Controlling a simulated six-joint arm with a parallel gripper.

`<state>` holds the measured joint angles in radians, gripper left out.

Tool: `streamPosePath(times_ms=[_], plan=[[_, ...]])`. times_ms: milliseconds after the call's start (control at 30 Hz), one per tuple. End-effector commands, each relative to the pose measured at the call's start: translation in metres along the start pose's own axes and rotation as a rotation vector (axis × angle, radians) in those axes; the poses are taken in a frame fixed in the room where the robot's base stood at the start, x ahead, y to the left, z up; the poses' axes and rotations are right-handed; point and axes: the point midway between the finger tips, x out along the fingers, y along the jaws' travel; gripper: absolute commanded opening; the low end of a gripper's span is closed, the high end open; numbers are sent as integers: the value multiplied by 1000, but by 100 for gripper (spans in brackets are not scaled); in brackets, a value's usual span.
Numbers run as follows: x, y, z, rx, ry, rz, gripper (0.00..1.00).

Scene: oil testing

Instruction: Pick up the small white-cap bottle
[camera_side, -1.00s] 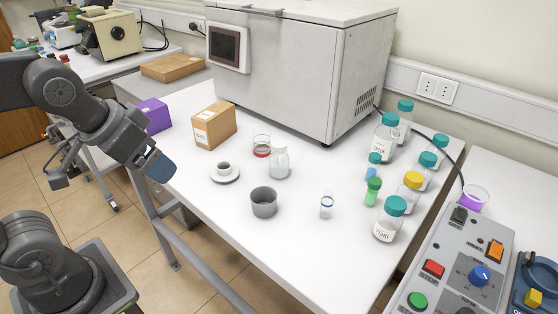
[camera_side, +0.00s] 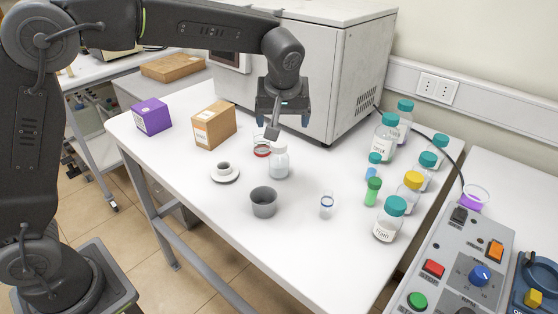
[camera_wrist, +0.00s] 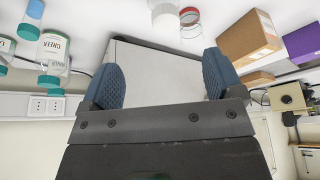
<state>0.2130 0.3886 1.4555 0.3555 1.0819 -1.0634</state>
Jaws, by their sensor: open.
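The small white-cap bottle (camera_side: 279,162), clear with a pale cap, stands upright near the middle of the table in the side view. In the wrist view the bottle (camera_wrist: 164,18) shows at the top edge, partly cut off and beyond the fingertips. My gripper (camera_side: 283,115) is above and behind the bottle in the side view, near the front of the large white machine, and does not touch the bottle. In the wrist view my gripper (camera_wrist: 160,75) has its two blue fingers wide apart with nothing held between them.
A red-based glass (camera_side: 261,147) stands close to the bottle. Several capped bottles, including a yellow-capped one (camera_side: 411,181), stand right. The white machine (camera_side: 345,75) is behind.

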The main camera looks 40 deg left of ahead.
Motion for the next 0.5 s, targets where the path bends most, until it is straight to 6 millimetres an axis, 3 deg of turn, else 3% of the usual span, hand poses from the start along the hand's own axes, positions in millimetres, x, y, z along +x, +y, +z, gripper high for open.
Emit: streamPosePath(times_ms=[300, 500], plan=[[57, -1, 1, -3, -3, -4, 87], [80, -1, 0, -1, -1, -1, 87]])
